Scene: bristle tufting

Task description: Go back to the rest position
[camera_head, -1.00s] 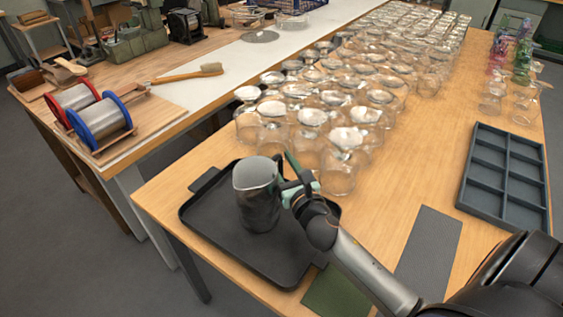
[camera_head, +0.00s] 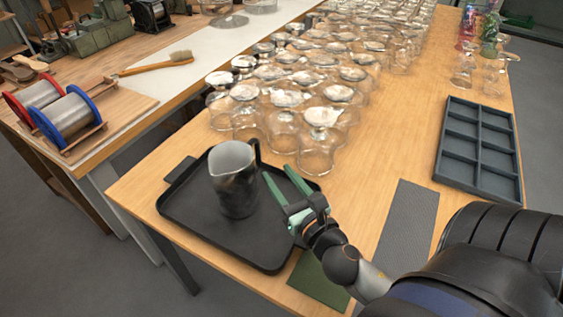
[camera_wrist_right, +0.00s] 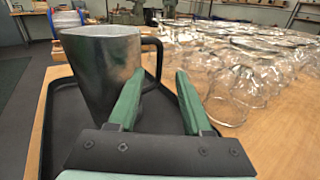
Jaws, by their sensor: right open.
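My right gripper (camera_head: 277,180) is open and empty, just to the right of a dark metal pitcher (camera_head: 236,187). The pitcher stands upright on a black tray (camera_head: 180,217) at the table's near left corner. Its handle faces the gripper. In the right wrist view the green fingers (camera_wrist_right: 155,88) are spread, with the pitcher (camera_wrist_right: 104,72) beyond and to the left and its handle (camera_wrist_right: 156,58) near the left fingertip. I cannot tell there whether they touch. My left gripper is not in view.
Many upturned glasses (camera_head: 315,150) crowd the table behind the tray. A grey compartment tray (camera_head: 480,150) lies at the right, a grey mat (camera_head: 408,225) and a green mat (camera_head: 318,283) in front. Wire spools (camera_head: 66,118) and a brush (camera_head: 160,64) lie on the left bench.

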